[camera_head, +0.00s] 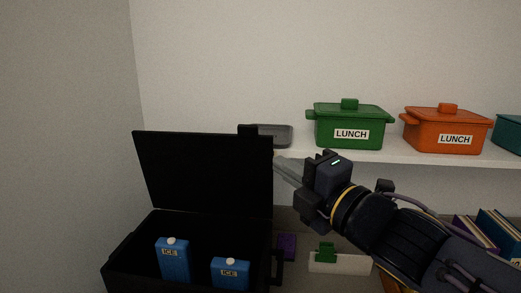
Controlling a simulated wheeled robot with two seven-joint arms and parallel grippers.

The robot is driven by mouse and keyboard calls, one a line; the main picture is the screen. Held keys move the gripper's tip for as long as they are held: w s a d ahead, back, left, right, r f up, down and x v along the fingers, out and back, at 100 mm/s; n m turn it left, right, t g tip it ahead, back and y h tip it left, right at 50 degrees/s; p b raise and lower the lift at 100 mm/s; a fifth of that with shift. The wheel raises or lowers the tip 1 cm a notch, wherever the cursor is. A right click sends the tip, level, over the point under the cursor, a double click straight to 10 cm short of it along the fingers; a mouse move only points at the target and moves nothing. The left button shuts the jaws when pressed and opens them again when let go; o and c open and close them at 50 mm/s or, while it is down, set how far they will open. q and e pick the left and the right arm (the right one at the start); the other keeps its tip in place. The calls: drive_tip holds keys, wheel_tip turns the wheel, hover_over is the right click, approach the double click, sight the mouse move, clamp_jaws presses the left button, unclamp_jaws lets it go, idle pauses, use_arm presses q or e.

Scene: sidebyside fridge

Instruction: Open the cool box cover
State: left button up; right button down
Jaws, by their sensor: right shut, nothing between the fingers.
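The black cool box (125,262) stands at the lower left. Its cover (205,170) is raised, standing nearly upright at the back of the box. Two blue ice packs labelled ICE, a taller one (173,262) and a shorter one (230,275), show inside. My right gripper (278,166) comes in from the right, with its fingers shut and empty, close to the right edge of the cover. I cannot tell whether the fingertips touch it. My left gripper is not in view.
A white shelf (400,156) behind holds a grey tray (275,134), a green lunch box (348,126), an orange lunch box (446,131) and a teal container (509,136). A grey wall (65,140) is close on the left. Books (497,232) stand at the lower right.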

sight(256, 126)
drive_tip(key=x, duration=0.4)
drive_tip(key=d+x, duration=0.1)
drive_tip(key=x, duration=0.3)
drive_tip(key=w+b+x, duration=0.1)
drive_tip(key=x, duration=0.3)
drive_tip(key=shift+w+d+r, duration=0.15)
drive_tip(key=shift+d+r, duration=0.2)
drive_tip(key=shift+w+f, duration=0.15)
drive_tip(key=shift+w, duration=0.3)
drive_tip(key=shift+p, duration=0.5)
drive_tip(key=w+p, duration=0.1)
drive_tip(key=p, duration=0.1)
drive_tip(key=w+r+p, duration=0.1)
drive_tip(key=p, duration=0.1)
drive_tip(key=w+m+p, duration=0.1)
drive_tip(key=p, duration=0.1)
drive_tip(key=shift+w+d+r+g+h+p, duration=0.1)
drive_tip(key=shift+d+r+g+h+p, duration=0.2)
drive_tip(key=shift+d+r+h, duration=0.1)
drive_tip(key=w, duration=0.1)
drive_tip(key=w+p, duration=0.1)
drive_tip(key=w, duration=0.1)
drive_tip(key=w+p, duration=0.1)
drive_tip(key=shift+w+d+f, duration=0.15)
drive_tip(key=shift+d+f, duration=0.2)
